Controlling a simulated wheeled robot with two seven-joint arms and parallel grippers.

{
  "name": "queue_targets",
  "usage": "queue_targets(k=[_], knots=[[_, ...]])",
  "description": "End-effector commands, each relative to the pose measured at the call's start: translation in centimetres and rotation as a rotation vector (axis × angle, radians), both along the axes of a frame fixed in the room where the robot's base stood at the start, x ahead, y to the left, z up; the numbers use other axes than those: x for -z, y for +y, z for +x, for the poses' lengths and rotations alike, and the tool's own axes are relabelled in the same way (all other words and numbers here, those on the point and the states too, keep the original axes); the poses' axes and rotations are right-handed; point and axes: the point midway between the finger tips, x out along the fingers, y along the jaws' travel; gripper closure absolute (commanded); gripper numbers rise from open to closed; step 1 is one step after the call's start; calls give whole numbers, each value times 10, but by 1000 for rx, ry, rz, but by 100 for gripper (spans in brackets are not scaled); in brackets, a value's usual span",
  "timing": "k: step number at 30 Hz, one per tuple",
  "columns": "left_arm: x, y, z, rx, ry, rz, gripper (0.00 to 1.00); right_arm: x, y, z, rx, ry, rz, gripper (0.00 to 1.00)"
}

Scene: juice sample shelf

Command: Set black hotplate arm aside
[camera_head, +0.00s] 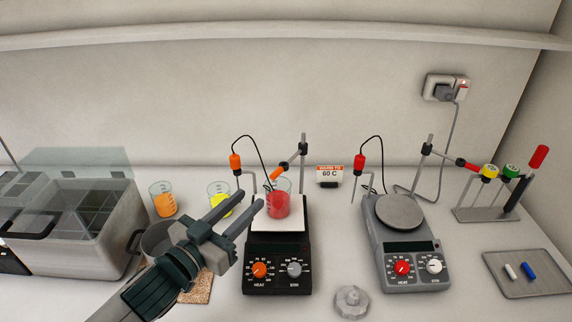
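The black hotplate (277,248) stands in the middle of the counter with an orange heat knob and a grey stir knob. Its arm (283,168), grey with orange parts, slants from a clamp on the upright rod at the back down behind a beaker of red liquid (278,204). The beaker sits on the white plate. An orange probe (236,162) hangs on a black cable at the hotplate's left. My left gripper (245,198) is open and empty, its fingers pointing up and right, left of the red beaker in the picture. My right gripper is out of view.
A grey hotplate (404,262) with a red probe (360,161) stands at right. Beakers of orange (165,204) and yellow liquid (222,203) stand left. A metal bath (85,228), pot (156,240), pale knob (351,302), probe rack (487,214) and tray (538,287) surround them.

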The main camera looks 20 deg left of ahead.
Motion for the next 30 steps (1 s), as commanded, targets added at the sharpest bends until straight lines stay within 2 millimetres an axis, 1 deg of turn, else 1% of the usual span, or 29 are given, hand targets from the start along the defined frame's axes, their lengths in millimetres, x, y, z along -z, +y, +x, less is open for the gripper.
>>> queue_targets(k=[8,9,24,30], knots=[[0,-7,24,0,-2,0,69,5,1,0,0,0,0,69],[-4,-8,31,-1,-1,0,69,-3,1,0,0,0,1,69],[-4,-34,118,-1,0,0,69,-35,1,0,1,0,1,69],[-3,-42,145,-1,0,0,69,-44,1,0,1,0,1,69]])
